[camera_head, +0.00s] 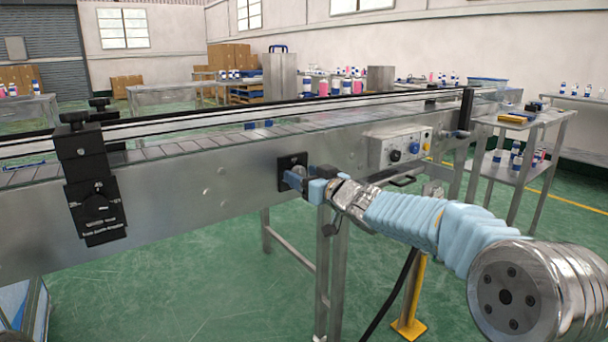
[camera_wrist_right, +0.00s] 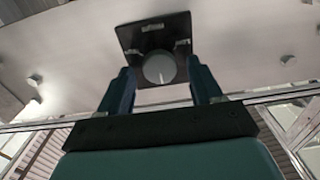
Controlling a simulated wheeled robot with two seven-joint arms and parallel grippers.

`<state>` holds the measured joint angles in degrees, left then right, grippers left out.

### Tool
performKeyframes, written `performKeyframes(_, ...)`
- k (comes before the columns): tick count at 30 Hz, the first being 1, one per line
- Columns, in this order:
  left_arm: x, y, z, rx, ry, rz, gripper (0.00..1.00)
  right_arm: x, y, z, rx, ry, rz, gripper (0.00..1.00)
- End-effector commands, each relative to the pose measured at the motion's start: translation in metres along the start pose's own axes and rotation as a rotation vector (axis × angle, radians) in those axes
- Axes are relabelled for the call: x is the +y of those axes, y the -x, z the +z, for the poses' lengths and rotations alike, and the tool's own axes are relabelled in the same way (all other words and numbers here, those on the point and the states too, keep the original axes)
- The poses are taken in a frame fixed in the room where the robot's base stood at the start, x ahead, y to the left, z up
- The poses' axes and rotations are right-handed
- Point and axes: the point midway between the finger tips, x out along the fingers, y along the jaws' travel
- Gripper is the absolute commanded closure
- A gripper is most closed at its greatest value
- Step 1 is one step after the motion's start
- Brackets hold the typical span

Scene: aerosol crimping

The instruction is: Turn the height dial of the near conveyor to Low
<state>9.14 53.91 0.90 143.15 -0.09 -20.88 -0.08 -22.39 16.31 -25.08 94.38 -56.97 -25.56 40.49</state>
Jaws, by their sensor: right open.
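The height dial (camera_wrist_right: 158,68) is a round grey knob with a pale pointer line, on a square black plate (camera_wrist_right: 152,33) fixed to the near conveyor's side. In the wrist view the pointer line points down, toward my gripper base. Small pale labels on the plate are unreadable. In the head view the black plate (camera_head: 293,161) shows, with the knob hidden behind my fingers. My right gripper (camera_wrist_right: 158,80) is open, its two dark blue fingers on either side of the dial; contact cannot be told. It also shows in the head view (camera_head: 291,178). My left gripper is not in view.
The near conveyor (camera_head: 180,205) runs across the view. A control box (camera_head: 400,147) with knobs is mounted right of the dial, and a black clamp bracket (camera_head: 92,190) hangs at left. A yellow post (camera_head: 414,295) stands below my arm. A steel cart (camera_head: 530,130) is at right.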

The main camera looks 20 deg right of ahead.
Motion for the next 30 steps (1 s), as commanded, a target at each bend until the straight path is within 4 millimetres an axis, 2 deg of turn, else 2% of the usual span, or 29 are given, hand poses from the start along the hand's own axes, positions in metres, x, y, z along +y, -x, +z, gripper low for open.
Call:
performKeyframes(10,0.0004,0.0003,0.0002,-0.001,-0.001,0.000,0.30,0.0000,-0.0042,-0.0002,0.001,0.000,0.000,0.37)
performKeyframes(21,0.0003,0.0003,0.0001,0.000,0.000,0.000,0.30,0.0000,-0.0040,-0.0001,0.000,0.000,0.000,0.91)
performKeyframes(30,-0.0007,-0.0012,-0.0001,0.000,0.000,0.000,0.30,0.0004,-0.0038,0.0008,0.000,0.042,0.001,0.91)
